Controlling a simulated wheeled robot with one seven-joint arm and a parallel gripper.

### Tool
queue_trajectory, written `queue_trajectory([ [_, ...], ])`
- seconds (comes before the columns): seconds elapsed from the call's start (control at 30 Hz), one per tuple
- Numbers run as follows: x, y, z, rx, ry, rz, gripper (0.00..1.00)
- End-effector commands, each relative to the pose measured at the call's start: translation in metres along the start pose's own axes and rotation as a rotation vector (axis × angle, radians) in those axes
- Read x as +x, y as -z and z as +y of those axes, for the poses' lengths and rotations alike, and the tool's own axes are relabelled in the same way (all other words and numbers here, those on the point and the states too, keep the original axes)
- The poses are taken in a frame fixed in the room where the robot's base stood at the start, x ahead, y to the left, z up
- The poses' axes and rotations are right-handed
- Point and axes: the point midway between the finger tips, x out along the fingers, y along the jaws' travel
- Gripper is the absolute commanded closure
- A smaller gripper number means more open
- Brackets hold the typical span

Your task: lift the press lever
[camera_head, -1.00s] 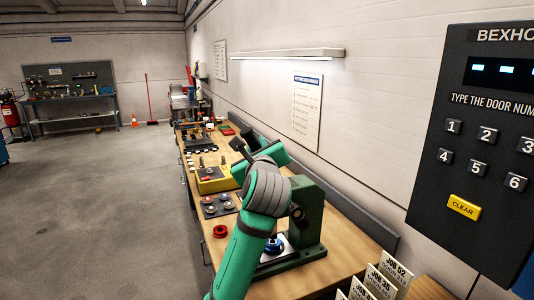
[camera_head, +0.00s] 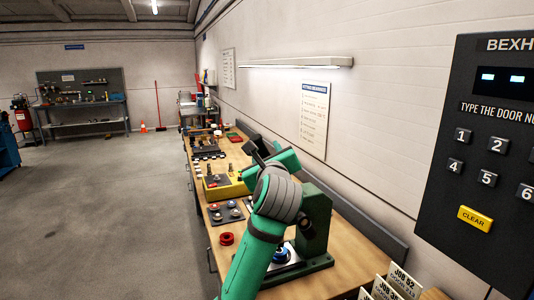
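The green press (camera_head: 316,222) stands on the wooden bench (camera_head: 345,262), right of my arm. A blue round part (camera_head: 280,255) sits on the plate at its base. My green arm with its grey joint crosses in front of the press and hides much of its upper left side. I cannot make out the lever clearly; it may be behind my arm. My gripper (camera_head: 255,148) seems to be the dark part beyond the green link, above the bench. Its fingers are too small and covered to tell whether they hold anything.
A yellow fixture (camera_head: 226,189), a dark tray with round parts (camera_head: 224,213) and a red ring (camera_head: 227,239) lie on the bench left of my arm. A black keypad panel (camera_head: 490,170) is close at right, with job cards (camera_head: 397,284) below.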

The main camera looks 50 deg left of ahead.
Motion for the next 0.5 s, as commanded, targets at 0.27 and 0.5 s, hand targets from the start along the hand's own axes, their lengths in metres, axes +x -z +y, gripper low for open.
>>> queue_trajectory([
  [0.27,-0.030,0.000,0.000,-0.001,0.002,-0.001,0.61],
  [0.5,-0.075,0.000,-0.001,0.000,0.002,-0.002,0.61],
])
